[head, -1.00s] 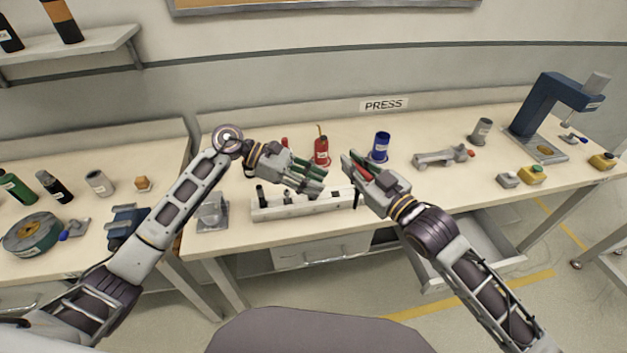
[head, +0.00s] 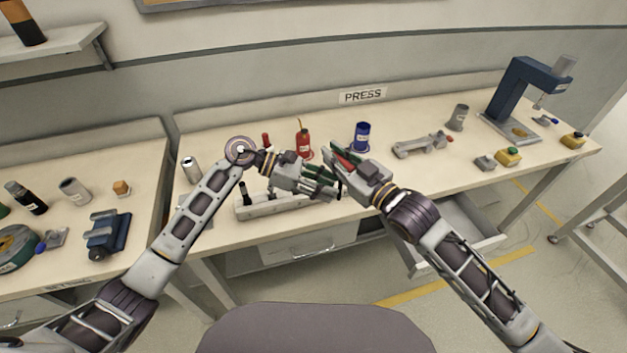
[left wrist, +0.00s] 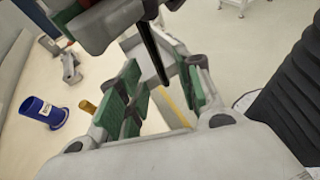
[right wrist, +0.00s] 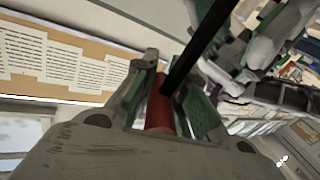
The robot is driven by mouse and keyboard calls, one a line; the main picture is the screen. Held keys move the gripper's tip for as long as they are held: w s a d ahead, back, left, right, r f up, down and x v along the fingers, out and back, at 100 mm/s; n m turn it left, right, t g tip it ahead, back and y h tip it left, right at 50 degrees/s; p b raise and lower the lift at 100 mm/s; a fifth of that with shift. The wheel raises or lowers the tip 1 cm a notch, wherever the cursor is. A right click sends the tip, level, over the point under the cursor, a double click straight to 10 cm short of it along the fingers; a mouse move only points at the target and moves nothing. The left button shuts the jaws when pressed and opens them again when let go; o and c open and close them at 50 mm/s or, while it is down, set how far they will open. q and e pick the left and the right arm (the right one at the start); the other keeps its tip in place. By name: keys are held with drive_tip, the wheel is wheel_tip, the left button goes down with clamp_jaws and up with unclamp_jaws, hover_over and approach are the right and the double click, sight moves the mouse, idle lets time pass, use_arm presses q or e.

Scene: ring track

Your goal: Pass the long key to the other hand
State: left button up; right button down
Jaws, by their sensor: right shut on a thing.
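The long key has a red handle (right wrist: 158,110) and a straight black shaft (right wrist: 197,48). My right gripper (head: 342,160) is shut on the red handle, above the bench. The black shaft (left wrist: 153,48) hangs down from it. My left gripper (head: 326,184) is open just below and left of the right one. In the left wrist view the shaft's lower end lies between the spread green-padded fingers, and I cannot tell whether it touches them. The left gripper (right wrist: 262,45) also shows beside the shaft in the right wrist view.
Behind the hands stand a red oil can (head: 304,142) and a blue cup (head: 361,137). A pale slotted block (head: 262,207) lies below the left gripper. A grey fixture (head: 418,145) and a blue press (head: 515,95) stand to the right. An open drawer (head: 455,238) juts out below.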

sight(339, 199)
use_arm(q)
drive_tip(key=shift+x, duration=1.95)
clamp_jaws()
use_arm(e)
drive_tip(key=c, duration=1.4)
unclamp_jaws()
drive_tip(key=shift+o, duration=0.2)
drive_tip(key=shift+s+d, duration=0.15)
drive_tip(key=v, duration=1.1)
drive_tip(key=shift+d, duration=0.15)
drive_tip(key=shift+s, duration=0.15)
